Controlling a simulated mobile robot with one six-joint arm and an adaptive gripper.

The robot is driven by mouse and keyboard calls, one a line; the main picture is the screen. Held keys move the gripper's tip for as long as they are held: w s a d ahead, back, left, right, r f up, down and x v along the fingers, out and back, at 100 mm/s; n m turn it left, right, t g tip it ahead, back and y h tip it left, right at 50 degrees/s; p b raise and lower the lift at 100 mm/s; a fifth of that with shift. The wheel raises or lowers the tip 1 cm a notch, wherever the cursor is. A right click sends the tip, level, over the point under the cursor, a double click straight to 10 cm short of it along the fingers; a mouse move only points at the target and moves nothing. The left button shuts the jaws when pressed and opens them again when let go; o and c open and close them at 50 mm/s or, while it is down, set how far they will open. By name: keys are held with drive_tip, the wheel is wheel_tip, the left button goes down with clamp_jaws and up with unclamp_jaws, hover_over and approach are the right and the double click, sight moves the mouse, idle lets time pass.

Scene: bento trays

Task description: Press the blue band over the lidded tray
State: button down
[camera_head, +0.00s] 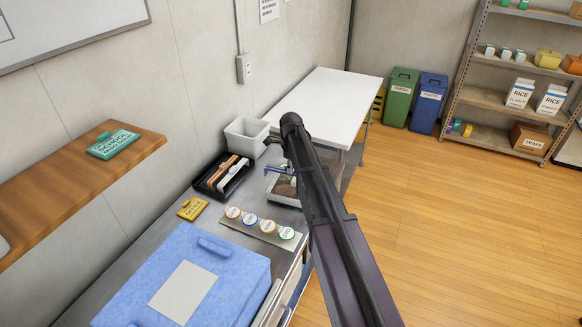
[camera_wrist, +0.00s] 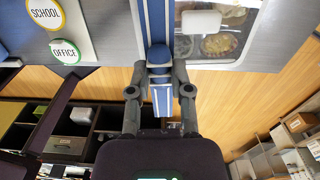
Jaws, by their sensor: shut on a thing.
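The blue band (camera_wrist: 158,25), striped with white, runs up between the fingers of my gripper (camera_wrist: 160,72) in the wrist view. My gripper is shut on it. In the head view, a small blue part of the band shows at the tray, and my arm hides much of the rest. The lidded tray (camera_wrist: 230,66) is silvery with a clear lid over food, at the upper right in the wrist view, beside the band. It also shows in the head view (camera_head: 283,201), partly behind my arm. I cannot tell whether the band touches the tray.
A black divided holder (camera_head: 207,192) with brown and white bands stands left of the tray. A white bin (camera_head: 246,137) is behind. A white table (camera_head: 325,100) is clear.

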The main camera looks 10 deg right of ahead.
drive_tip(key=shift+f, duration=0.2)
drive_tip(key=b, duration=0.5)
hover_over(291, 193)
drive_tip(key=shift+w+f, duration=0.15)
drive_tip(key=shift+f, duration=2.25)
drive_tip(key=shift+f+b, duration=2.05)
drive_tip(key=shift+b, duration=0.1)
idle(0.4)
unclamp_jaws()
idle(0.6)
drive_tip(key=shift+r, duration=0.15)
idle(0.3)
